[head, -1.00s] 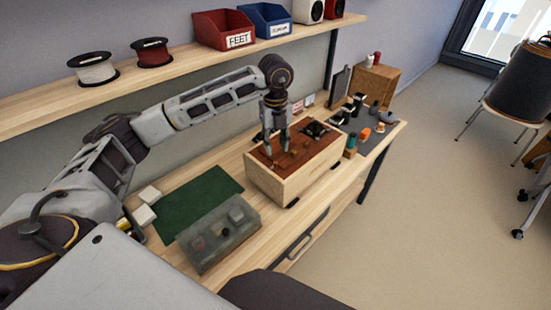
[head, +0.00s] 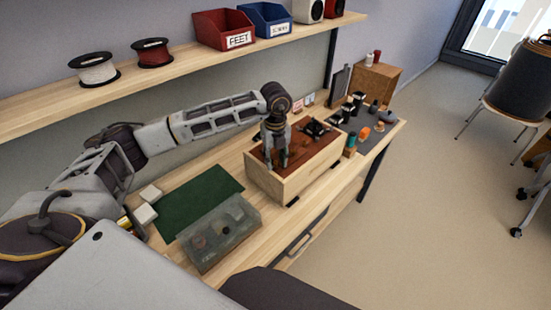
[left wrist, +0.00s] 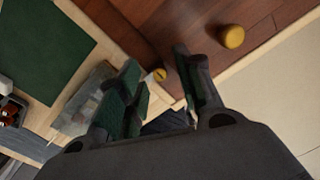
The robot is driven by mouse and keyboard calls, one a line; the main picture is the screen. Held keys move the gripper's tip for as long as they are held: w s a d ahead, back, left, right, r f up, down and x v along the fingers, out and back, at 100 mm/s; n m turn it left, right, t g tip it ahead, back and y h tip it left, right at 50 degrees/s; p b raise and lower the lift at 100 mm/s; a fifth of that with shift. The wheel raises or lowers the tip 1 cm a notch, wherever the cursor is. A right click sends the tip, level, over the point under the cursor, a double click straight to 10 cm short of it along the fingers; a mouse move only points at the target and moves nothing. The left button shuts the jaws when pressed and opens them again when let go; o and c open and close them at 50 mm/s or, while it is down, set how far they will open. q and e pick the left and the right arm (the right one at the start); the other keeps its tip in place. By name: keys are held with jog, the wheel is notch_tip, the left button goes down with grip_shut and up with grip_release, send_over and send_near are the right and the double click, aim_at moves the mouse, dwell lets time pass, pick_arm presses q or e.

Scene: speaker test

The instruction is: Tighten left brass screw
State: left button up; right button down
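The open wooden speaker box (head: 290,184) with a red-brown top panel (head: 312,149) stands on the bench. My left gripper (head: 276,164) points down at the left part of this panel. A second, larger round brass piece (left wrist: 232,37) lies to the right, outside the fingers. My right gripper is not in view.
A black part (head: 316,130) sits on the panel's far side. A clear-lidded parts case (head: 220,236) and a green mat (head: 197,202) lie left of the box. Small bottles and parts stand on a dark mat (head: 376,142) to the right. A shelf (head: 190,66) runs behind.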

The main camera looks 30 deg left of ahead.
pick_arm(q)
grip_shut()
